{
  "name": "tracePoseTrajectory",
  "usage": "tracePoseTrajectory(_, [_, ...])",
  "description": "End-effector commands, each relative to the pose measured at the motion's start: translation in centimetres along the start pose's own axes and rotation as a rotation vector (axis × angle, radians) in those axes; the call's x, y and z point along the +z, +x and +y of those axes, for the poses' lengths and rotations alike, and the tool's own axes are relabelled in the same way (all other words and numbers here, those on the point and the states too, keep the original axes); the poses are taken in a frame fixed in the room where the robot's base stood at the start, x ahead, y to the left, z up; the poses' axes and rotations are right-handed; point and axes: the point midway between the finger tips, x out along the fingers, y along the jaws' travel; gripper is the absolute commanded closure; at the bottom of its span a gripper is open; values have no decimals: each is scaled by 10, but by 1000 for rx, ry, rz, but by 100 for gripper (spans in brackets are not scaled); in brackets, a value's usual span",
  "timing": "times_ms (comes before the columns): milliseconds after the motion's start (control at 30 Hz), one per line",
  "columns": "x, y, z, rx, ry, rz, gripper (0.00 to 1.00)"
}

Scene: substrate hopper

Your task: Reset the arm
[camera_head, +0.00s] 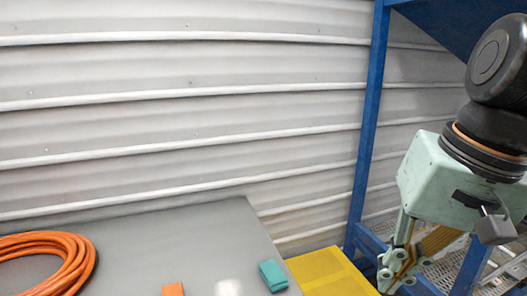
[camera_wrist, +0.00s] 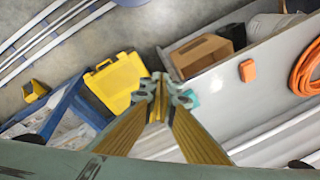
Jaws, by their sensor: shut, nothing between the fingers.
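My gripper (camera_head: 398,268) hangs at the right of the head view, pale green with yellow-brown fingers, pointing down. It is in front of a blue frame and to the right of a grey table. In the wrist view my gripper (camera_wrist: 160,92) has its fingertips together at the middle, with nothing seen between them. Part of the teal block is hidden behind the fingertips there.
The grey table (camera_head: 140,245) bears an orange hose coil (camera_head: 75,265), an orange block (camera_head: 173,289) and a teal block (camera_head: 273,276). A yellow case (camera_wrist: 117,80), a cardboard box (camera_wrist: 203,52) and the blue frame (camera_head: 368,120) are nearby. A ribbed wall stands behind.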

Motion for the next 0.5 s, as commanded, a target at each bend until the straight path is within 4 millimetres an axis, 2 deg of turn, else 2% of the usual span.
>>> tracePoseTrajectory(500, [54,-27,11,78,-197,96,100])
